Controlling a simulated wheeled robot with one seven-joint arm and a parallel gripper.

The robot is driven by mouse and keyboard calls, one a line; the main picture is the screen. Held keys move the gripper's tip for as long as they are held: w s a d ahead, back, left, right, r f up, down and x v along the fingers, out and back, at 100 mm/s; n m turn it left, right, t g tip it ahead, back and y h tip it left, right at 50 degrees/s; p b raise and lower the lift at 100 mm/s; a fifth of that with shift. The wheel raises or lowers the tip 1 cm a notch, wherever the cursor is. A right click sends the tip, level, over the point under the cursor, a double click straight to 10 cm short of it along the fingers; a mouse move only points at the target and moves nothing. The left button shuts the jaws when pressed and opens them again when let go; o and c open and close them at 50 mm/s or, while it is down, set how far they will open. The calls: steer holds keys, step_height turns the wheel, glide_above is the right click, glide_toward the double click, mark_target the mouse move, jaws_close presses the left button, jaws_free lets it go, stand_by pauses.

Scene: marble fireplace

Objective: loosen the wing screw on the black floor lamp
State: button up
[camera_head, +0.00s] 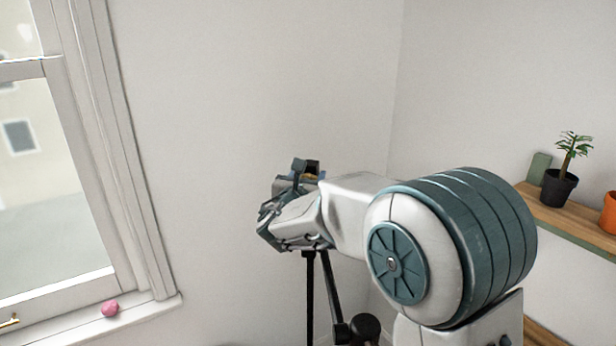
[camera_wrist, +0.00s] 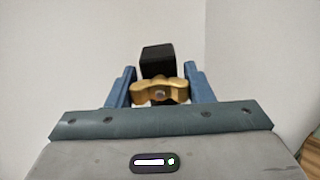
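The gold wing screw (camera_wrist: 160,91) is in the middle of the wrist view, with a grey round centre and its two wings spread level. My gripper (camera_wrist: 161,78) has one blue finger on each side of it; the wings fill the gap and appear to touch both fingers. A black block of the floor lamp (camera_wrist: 157,60) stands just behind the screw. In the head view my gripper (camera_head: 293,178) is at the top of the black floor lamp (camera_head: 310,290), whose thin upright pole shows below. The screw is mostly hidden there by my gripper.
A window sill (camera_head: 150,308) with a pink object (camera_head: 110,308) is at the left. At the right a wooden shelf (camera_head: 555,218) carries a potted plant (camera_head: 559,187) and an orange pot (camera_head: 609,212). The wall behind the lamp is bare.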

steer(key=shift+o, duration=0.2)
steer(key=shift+n+b, duration=0.4)
steer(key=shift+b, duration=0.2)
steer(key=o, duration=1)
steer(key=shift+c, duration=0.2)
steer(key=shift+s+a+f, duration=0.1)
steer(key=shift+s+a, duration=0.05)
steer(key=shift+s, duration=0.35)
steer(key=s+a+b, duration=0.2)
steer(key=s+b, duration=0.2)
steer(key=s, duration=0.8)
steer(key=shift+s+a, duration=0.2)
steer(key=shift+s, duration=0.1)
